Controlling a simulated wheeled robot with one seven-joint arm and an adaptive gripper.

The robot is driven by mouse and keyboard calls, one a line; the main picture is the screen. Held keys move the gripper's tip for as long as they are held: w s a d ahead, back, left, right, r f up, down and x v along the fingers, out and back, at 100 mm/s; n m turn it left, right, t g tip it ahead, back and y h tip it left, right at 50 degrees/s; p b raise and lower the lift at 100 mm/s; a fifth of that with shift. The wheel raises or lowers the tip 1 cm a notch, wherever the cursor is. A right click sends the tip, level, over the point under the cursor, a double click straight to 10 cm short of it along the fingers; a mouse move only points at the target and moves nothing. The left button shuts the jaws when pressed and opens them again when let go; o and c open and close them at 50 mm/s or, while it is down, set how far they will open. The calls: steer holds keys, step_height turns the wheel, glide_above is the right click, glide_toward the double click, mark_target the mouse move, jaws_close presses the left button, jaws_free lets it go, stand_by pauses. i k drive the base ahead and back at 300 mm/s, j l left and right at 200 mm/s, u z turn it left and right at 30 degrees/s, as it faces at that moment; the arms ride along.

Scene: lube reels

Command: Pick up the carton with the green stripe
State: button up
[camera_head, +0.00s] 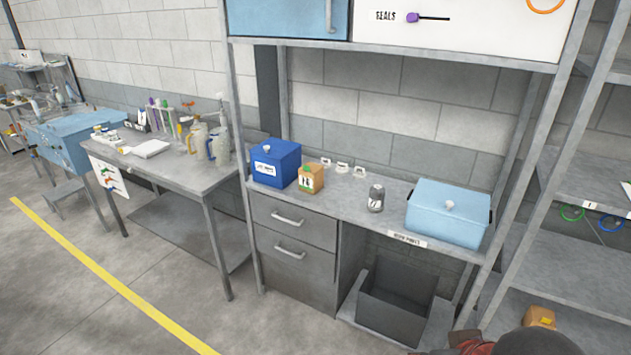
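A small orange-brown carton (311,178) with a green mark and a dark-and-white label on its front stands upright on the grey workbench (335,198). It is just right of a blue lidded box (276,163), very close to it or touching. From this angle I cannot tell if the green mark is a full stripe. My gripper's fingers are not visible. A dark rounded shape at the bottom right edge may be part of my arm.
A grey canister (376,198) and a light-blue lidded box (448,212) stand farther right on the bench. An upper cabinet overhangs it. An open grey bin (396,301) sits below. A second table (172,168) with jugs is left. Another yellow-orange box (540,316) is low right.

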mark_target(309, 183)
steer(key=i+j+z, duration=0.1)
steer(key=z, duration=0.4)
steer(key=j+z, duration=0.15)
steer(key=z, duration=0.35)
steer(key=j+z, duration=0.2)
steer(key=z, duration=0.3)
steer(key=j+z, duration=0.15)
steer(key=j, duration=0.3)
steer(key=j+z, duration=0.15)
steer(key=j, duration=0.3)
steer(key=j+z, duration=0.15)
steer(key=j, duration=0.3)
steer(key=k+j+z, duration=0.2)
steer(key=j, duration=0.2)
steer(key=j+z, duration=0.15)
steer(key=j, duration=0.3)
steer(key=k+j+z, duration=0.15)
steer(key=j, duration=0.3)
steer(key=k+j+z, duration=0.15)
steer(key=j, duration=0.25)
steer(key=k+j, duration=0.1)
steer(key=j, duration=0.25)
steer(key=k+j, duration=0.15)
steer(key=j, duration=0.15)
steer(key=k+j, duration=0.1)
steer(key=j, duration=0.25)
steer(key=k+j, duration=0.1)
steer(key=j, duration=0.25)
steer(key=k+j, duration=0.1)
steer(key=j, duration=0.2)
